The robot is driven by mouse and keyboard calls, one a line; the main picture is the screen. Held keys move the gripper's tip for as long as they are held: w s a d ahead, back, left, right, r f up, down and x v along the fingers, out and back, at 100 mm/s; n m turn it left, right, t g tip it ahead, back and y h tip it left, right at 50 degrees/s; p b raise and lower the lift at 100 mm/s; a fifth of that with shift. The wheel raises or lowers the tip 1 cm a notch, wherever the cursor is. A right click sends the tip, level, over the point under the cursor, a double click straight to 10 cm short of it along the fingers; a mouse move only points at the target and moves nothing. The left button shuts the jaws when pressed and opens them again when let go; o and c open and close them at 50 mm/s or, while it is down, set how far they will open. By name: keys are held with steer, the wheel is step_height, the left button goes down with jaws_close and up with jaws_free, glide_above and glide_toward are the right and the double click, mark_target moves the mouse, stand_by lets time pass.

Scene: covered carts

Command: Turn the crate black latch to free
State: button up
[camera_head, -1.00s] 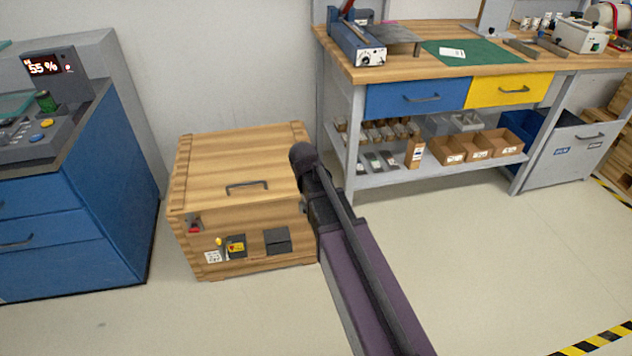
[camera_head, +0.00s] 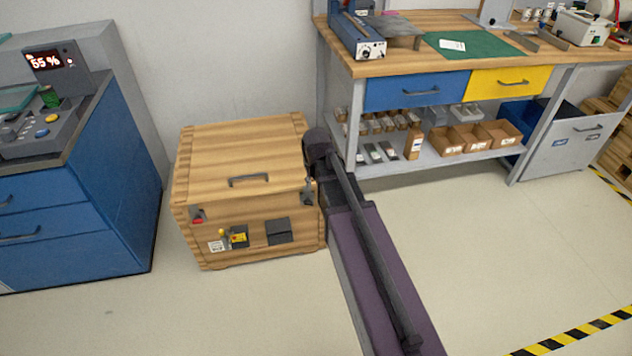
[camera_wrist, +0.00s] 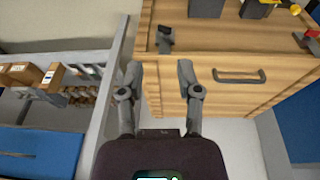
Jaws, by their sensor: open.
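The wooden crate (camera_head: 215,160) stands on the floor with its lid down. The black latch (camera_head: 308,192) is a small dark piece at the right end of its front, by the lid's edge. It also shows in the wrist view (camera_wrist: 165,40), where the crate appears upside down. My gripper (camera_wrist: 158,72) is open and empty, its fingertips short of the latch and apart from it in the picture. One finger appears over the lid, the other beside the crate's side edge. In the head view my arm hides the fingers.
The crate has a lid handle (camera_head: 249,180), a red latch (camera_head: 197,215) at front left, and dark fittings on its front. A blue cabinet (camera_head: 80,215) stands left. A workbench (camera_head: 430,65) with shelf bins stands behind right. The front floor is clear.

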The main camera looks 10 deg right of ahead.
steer(key=shift+s, duration=0.25)
steer(key=c, duration=0.3)
steer(key=s+g, duration=0.1)
steer(key=s, duration=0.8)
steer(key=s+g, duration=0.1)
steer(key=s, duration=0.4)
steer(key=shift+s+d+f+g, duration=0.1)
steer(key=shift+d+f+g, duration=0.1)
steer(key=shift+f+g, duration=0.1)
jaws_close()
